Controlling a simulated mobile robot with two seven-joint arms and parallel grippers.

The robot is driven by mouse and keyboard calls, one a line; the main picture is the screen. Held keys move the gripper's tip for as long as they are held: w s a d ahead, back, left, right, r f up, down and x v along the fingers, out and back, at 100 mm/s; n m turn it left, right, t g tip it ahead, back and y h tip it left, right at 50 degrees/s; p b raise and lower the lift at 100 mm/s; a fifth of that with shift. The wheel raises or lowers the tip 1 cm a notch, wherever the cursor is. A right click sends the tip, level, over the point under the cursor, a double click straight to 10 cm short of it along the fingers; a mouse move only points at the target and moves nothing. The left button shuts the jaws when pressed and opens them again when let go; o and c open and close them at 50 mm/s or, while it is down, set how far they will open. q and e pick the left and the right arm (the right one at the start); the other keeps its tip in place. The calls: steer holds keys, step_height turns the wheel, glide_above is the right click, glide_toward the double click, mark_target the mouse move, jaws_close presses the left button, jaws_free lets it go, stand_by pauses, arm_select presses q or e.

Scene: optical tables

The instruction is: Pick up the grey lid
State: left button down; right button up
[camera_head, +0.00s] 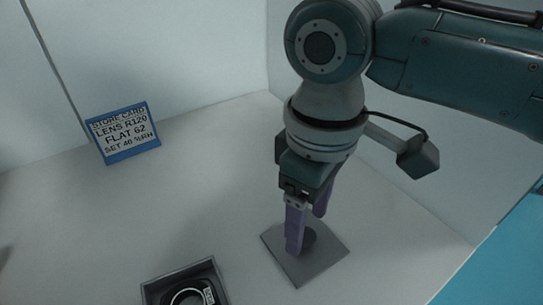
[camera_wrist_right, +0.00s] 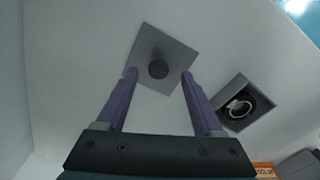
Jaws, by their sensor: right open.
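The grey lid (camera_head: 322,262) is a flat square plate with a dark round knob (camera_head: 308,237) in its middle, lying on the pale surface. It also shows in the right wrist view (camera_wrist_right: 152,42), with the knob (camera_wrist_right: 158,69) just beyond the fingertips. My right gripper (camera_head: 305,230) has purple fingers and is open above the lid. In the head view one finger covers part of the knob. In the right wrist view the fingers (camera_wrist_right: 160,72) stand apart with the knob between their lines; I cannot tell the exact height gap. My left gripper is not in view.
An open grey box (camera_head: 212,268) with a dark ring-shaped item (camera_head: 188,297) inside stands left of the lid. A blue-framed store card (camera_head: 124,133) stands at the back left. Pale walls close the back and right. The surface between card and lid is clear.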

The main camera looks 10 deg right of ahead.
mark_target(305, 241)
step_height(305, 241, down, 2)
steer(key=shift+f, duration=0.25)
jaws_close()
stand_by(0.4)
steer(key=shift+w, duration=0.1)
